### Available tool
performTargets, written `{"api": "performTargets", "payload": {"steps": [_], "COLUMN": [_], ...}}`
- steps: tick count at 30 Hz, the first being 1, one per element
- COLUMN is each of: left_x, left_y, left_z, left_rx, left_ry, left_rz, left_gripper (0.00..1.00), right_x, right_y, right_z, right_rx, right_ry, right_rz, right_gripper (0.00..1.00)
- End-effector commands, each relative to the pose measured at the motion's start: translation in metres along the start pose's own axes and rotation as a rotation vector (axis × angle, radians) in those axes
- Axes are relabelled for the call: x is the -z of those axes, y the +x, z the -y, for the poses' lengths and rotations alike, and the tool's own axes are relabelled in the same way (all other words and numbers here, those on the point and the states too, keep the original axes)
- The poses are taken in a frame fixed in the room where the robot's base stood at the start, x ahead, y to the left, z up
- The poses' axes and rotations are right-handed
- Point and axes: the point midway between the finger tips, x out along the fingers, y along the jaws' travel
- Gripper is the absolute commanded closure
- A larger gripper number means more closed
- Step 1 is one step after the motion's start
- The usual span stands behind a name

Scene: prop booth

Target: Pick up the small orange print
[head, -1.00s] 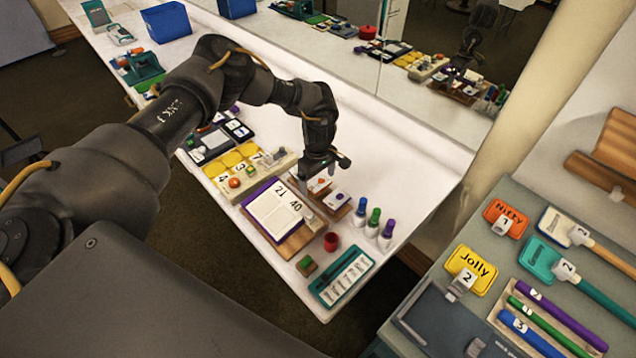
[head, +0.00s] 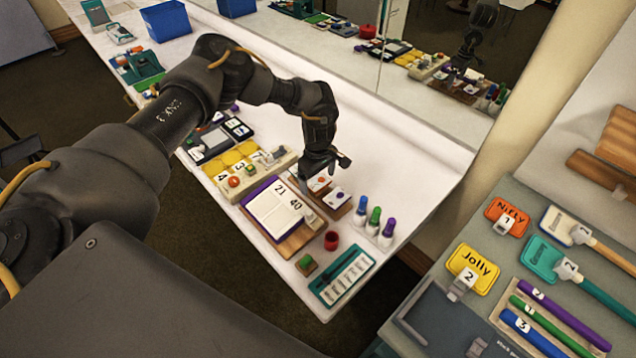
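A small white print with an orange mark (head: 320,182) lies on a brown wooden board beside a similar print with a purple mark (head: 338,195). My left gripper (head: 325,173) is just above the orange-marked print, its two dark fingers apart with nothing visible between them. The gripper hides part of that print's upper side. I cannot tell whether a fingertip touches the print or board. My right gripper is not in view.
Several capped bottles (head: 374,221) stand to the right, and a red cup (head: 331,240) stands in front. A mirror (head: 440,60) runs behind the white table. A side table (head: 480,215) holds name tags and tubes.

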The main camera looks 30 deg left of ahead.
Motion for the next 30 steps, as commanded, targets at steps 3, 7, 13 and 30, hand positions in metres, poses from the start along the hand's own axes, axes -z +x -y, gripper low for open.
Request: {"api": "performTargets", "payload": {"steps": [3, 7, 13, 30], "left_x": [0.000, 0.000, 0.000, 0.000], "left_y": [0.000, 0.000, 0.000, -0.025], "left_z": [0.000, 0.000, 0.000, -0.002], "left_rx": [0.000, 0.000, 0.000, -0.006], "left_ry": [0.000, 0.000, 0.000, 0.002], "left_rz": [0.000, 0.000, 0.000, 0.001], "left_gripper": [0.25, 0.42, 0.57, 0.57], "right_x": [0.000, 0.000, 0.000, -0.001], "right_y": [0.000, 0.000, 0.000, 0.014], "right_z": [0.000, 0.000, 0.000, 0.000], "right_rx": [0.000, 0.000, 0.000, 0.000], "right_ry": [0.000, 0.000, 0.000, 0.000], "right_rz": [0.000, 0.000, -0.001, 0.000], "right_gripper": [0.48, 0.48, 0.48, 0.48]}}
